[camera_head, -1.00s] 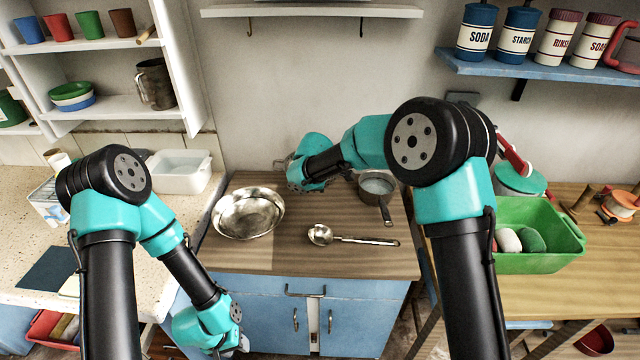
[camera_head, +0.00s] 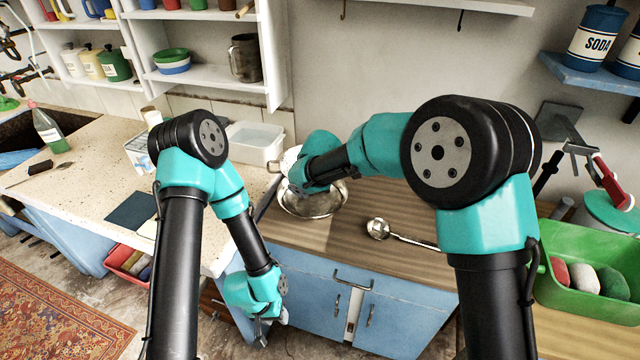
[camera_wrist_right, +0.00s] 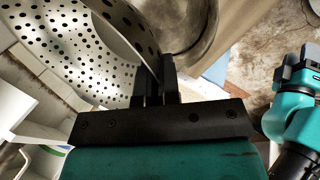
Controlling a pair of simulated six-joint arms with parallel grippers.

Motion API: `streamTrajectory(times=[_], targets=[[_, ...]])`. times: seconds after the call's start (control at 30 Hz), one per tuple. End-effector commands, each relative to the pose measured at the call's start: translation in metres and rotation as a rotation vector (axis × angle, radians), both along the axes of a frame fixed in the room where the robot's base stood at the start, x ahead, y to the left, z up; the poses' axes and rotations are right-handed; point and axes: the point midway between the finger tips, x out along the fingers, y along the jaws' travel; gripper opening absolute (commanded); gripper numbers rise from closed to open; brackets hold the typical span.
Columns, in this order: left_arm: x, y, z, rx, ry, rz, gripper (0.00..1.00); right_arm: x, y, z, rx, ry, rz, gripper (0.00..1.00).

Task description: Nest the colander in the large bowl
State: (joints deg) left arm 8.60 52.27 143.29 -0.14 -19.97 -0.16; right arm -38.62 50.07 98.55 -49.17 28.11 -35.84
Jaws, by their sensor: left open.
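In the head view the colander (camera_head: 289,160) is mostly hidden behind my right gripper (camera_head: 298,180), above the far left side of the large bowl. The large bowl (camera_head: 318,206) is a shiny steel bowl on the wooden counter. It also shows at the top of the right wrist view (camera_wrist_right: 190,22). The colander looks apart from it. My left gripper (camera_head: 264,328) is open and empty, low in front of the counter.
A steel ladle (camera_head: 400,236) lies on the counter right of the bowl. A white basin (camera_head: 254,143) stands at the back left. Blue cupboard doors (camera_head: 335,300) are below the counter.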

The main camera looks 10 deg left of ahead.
Motion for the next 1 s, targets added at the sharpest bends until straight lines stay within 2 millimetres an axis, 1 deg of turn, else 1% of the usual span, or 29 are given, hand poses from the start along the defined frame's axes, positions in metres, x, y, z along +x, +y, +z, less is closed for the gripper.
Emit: streamTrajectory(times=[0.13,0.27,0.6,0.7,1.0], targets=[[0.0,0.0,0.0,0.0,0.0,0.0,0.43,0.0,0.0,-0.001,0.001,-0.001,-0.001,0.0],[0.0,0.0,0.0,0.0,0.0,0.0,0.43,0.001,0.0,-0.006,-0.001,-0.001,0.001,0.0],[0.0,0.0,0.0,0.0,0.0,0.0,0.43,0.001,-0.001,-0.03,0.0,0.0,-0.001,0.0],[0.0,0.0,0.0,0.0,0.0,0.0,0.43,0.001,0.0,-0.035,0.001,-0.001,-0.001,0.0],[0.0,0.0,0.0,0.0,0.0,0.0,0.43,0.001,0.0,-0.037,0.001,-0.002,-0.001,0.0]])
